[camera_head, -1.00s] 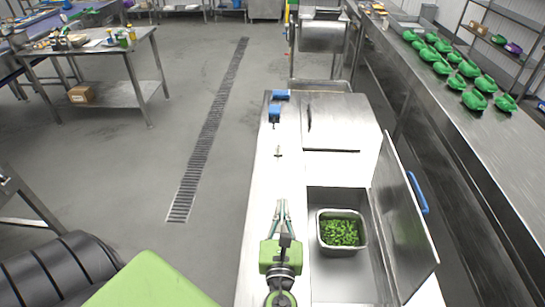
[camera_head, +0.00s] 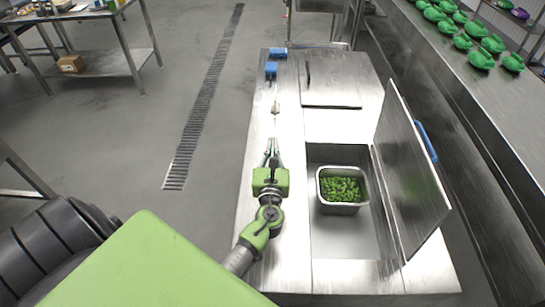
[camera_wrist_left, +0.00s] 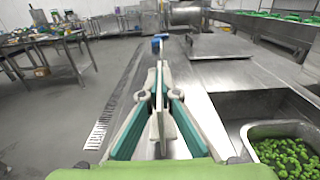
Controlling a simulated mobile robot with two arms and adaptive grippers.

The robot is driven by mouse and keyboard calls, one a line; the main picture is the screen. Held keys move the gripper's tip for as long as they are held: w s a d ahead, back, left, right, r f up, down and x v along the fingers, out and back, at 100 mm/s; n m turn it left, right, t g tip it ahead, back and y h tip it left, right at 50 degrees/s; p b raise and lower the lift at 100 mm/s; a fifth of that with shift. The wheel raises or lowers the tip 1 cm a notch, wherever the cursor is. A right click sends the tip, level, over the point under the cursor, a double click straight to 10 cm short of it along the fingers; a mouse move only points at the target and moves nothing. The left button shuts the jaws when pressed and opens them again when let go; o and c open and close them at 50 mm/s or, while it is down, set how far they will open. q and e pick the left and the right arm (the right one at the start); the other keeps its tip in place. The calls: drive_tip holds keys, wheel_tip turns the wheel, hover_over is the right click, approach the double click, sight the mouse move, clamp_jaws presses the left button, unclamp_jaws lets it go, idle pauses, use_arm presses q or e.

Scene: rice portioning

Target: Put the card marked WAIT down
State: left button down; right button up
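My left gripper (camera_head: 271,145) reaches forward over the steel counter, left of the open well. In the left wrist view its fingers (camera_wrist_left: 160,68) are drawn together at the tips around a thin, pale, upright piece (camera_wrist_left: 155,128). This looks like the card, seen nearly edge-on. No marking on it can be read, and I cannot tell whether it touches the counter. My right gripper is not in view.
A steel pan (camera_head: 343,205) of green pieces sits in the open well, with a raised lid (camera_head: 410,175) at its right. Blue items (camera_head: 271,70) and a small unclear item (camera_head: 275,107) lie ahead on the counter (camera_head: 262,120). Green bundles (camera_head: 481,60) line the right bench.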

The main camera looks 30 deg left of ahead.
use_arm(q)
drive_tip(key=f+b, duration=0.1)
drive_tip(key=f, duration=0.1)
drive_tip(key=f+b, duration=0.2)
drive_tip(key=shift+w+a, duration=0.15)
drive_tip(key=shift+w, duration=0.05)
drive_tip(key=shift+r, duration=0.15)
drive_tip(key=c, duration=2.6)
unclamp_jaws()
drive_tip(key=shift+c, duration=0.2)
drive_tip(key=o, duration=0.4)
drive_tip(key=shift+c, duration=0.2)
